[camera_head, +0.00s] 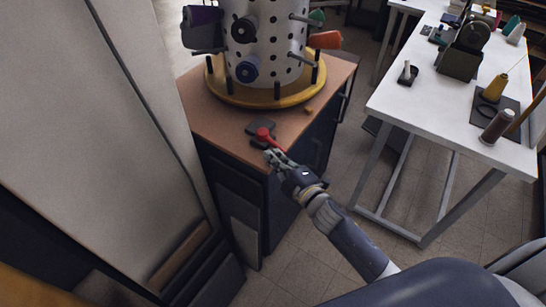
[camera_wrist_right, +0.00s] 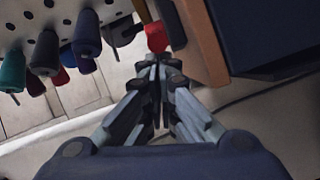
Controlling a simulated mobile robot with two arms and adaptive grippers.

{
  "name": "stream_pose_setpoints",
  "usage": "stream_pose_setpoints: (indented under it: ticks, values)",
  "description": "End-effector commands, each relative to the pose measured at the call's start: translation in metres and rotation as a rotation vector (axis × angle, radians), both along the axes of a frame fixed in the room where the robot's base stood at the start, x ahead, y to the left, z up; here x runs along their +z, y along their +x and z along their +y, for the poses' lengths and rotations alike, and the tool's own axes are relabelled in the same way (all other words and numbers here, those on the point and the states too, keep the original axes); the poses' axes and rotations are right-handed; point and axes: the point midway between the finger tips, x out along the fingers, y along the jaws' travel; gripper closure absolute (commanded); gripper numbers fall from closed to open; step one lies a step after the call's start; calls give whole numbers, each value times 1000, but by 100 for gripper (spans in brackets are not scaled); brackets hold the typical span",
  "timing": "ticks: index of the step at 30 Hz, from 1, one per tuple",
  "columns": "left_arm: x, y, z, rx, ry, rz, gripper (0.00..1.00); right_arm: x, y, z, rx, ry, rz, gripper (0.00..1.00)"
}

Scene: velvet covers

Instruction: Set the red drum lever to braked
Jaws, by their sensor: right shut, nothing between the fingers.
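The red lever (camera_head: 265,135) sits on a dark base (camera_head: 258,129) near the front edge of the brown cabinet top, below the perforated drum (camera_head: 265,40) on its yellow ring. My right gripper (camera_head: 272,157) is shut and empty, its tips close beside the lever. In the right wrist view the red knob (camera_wrist_right: 156,37) shows just beyond the shut fingertips (camera_wrist_right: 156,62). I cannot tell whether they touch. The lever's exact setting cannot be read. My left gripper is not in view.
The drum carries coloured spools, including an orange one (camera_head: 325,40) and a blue one (camera_head: 247,70). A white table (camera_head: 420,110) with tools and spools stands at the right. A tall grey panel (camera_head: 80,130) rises close at the left. Tiled floor lies between cabinet and table.

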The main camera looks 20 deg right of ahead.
Motion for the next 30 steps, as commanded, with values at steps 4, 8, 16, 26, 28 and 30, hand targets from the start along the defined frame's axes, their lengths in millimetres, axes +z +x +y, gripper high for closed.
stream_pose_setpoints:
  ticks: [4, 8, 16, 26, 28, 30]
  values:
    - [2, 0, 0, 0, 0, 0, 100, 0, 0, -2, 25, -4, 0, 100]
    - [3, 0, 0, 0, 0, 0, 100, 1, 0, -3, 46, -3, 0, 100]
    - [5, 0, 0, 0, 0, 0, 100, 0, 1, -6, 96, -3, 0, 100]
    - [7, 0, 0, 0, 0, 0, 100, 1, 1, -9, 148, 0, 0, 100]
    - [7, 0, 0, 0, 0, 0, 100, 1, 1, -10, 147, -1, 0, 100]
    - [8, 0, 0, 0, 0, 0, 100, 0, 1, -11, 146, -2, 0, 100]
